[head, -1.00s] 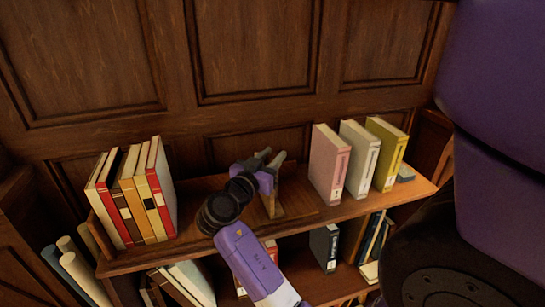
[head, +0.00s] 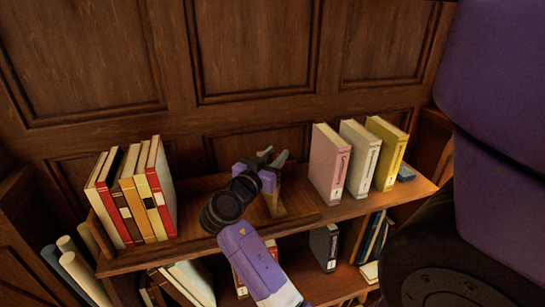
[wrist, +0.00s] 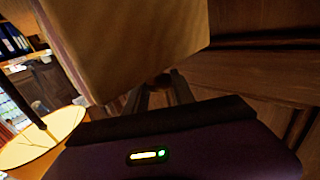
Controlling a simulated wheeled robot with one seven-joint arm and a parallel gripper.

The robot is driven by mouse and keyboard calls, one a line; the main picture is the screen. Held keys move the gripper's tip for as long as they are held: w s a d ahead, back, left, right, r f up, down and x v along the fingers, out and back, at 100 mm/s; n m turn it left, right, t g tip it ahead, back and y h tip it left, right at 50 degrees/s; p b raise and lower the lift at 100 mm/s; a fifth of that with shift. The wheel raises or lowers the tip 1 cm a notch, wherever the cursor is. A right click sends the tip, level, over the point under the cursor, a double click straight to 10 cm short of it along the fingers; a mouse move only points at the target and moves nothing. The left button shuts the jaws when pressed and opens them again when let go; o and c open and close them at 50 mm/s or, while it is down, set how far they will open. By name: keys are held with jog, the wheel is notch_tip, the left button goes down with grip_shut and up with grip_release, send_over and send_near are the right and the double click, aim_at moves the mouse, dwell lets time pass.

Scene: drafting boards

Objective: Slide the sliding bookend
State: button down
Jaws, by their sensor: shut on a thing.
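The sliding bookend (head: 274,201) is a wooden upright on the upper shelf, in the gap between the two groups of books. My gripper (head: 273,158) is at its upper part, shut on it, with the grey fingers on either side of it. My wrist and arm hide part of the bookend and its base in the head view. In the wrist view, a large light-brown panel (wrist: 140,50) stands right in front of the fingers (wrist: 162,88); I cannot tell for sure that it is the bookend.
Several red, cream and brown books (head: 138,195) stand to the left. A pink book (head: 328,165), a white book (head: 357,160) and a yellow book (head: 390,155) stand to the right, with bare shelf before them. The shelf (head: 195,248) backs onto wood panelling. More books fill the lower shelf.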

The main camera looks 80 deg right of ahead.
jog(key=s+d+b, duration=0.1)
jog(key=s+d, duration=0.3)
jog(key=s, duration=0.4)
jog(key=shift+b, duration=0.3)
jog(key=shift+s+d, duration=0.1)
jog(key=c, duration=1.1)
grip_release()
jog(key=shift+o, duration=0.2)
jog(key=b+v, duration=0.2)
jog(key=v, duration=0.5)
jog(key=shift+a, duration=0.35)
